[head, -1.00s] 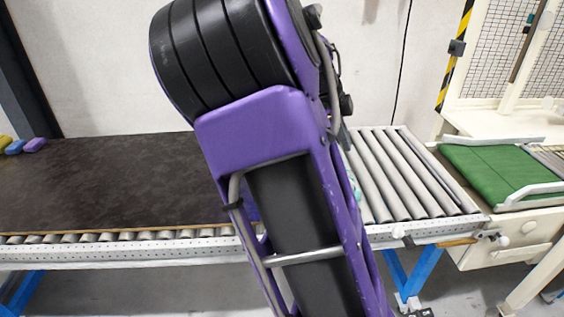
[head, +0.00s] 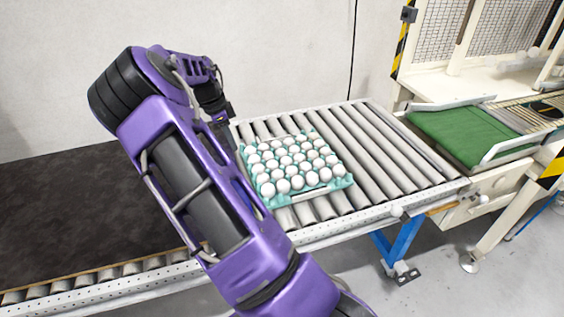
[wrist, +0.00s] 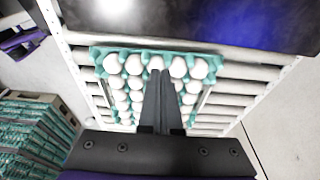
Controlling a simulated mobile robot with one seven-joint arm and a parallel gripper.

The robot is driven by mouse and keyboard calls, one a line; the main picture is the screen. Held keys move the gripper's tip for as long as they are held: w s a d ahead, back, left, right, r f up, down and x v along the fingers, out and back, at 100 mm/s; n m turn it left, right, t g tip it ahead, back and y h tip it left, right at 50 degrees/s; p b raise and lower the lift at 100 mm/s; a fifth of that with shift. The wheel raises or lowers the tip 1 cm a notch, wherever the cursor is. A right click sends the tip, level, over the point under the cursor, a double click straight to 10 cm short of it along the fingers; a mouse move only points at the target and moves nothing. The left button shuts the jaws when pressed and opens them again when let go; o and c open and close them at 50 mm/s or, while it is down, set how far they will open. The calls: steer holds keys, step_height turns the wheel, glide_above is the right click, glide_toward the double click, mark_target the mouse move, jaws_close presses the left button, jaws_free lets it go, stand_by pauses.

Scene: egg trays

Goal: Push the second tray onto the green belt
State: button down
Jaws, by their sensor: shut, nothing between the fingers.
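A teal tray (head: 341,184) full of white eggs sits flat on the metal rollers in the head view, just right of my arm. The green belt (head: 462,136) is further right, beyond several bare rollers. In the wrist view the same tray (wrist: 100,55) lies under my gripper (wrist: 157,72). The fingers are shut and empty, and they cover some eggs in the middle; I cannot tell whether they touch the tray. In the head view the fingertips are hidden behind my purple arm.
Bare rollers (head: 385,150) lie between the tray and the belt. A dark mat (head: 90,215) covers the conveyor at left. A white side rail (head: 510,145) edges the belt. In the wrist view, a stack of teal trays (wrist: 35,130) stands at lower left.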

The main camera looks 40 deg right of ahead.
steer(key=b+x, duration=0.2)
steer(key=x, duration=0.2)
steer(key=a+b+x, duration=0.1)
steer(key=b+x, duration=0.1)
steer(key=x, duration=0.1)
steer(key=a+b+x, duration=0.1)
steer(key=b+x, duration=0.1)
steer(key=x, duration=0.2)
steer(key=shift+w+a+f, duration=0.15)
steer(key=shift+w+f, duration=0.2)
steer(key=shift+f, duration=0.3)
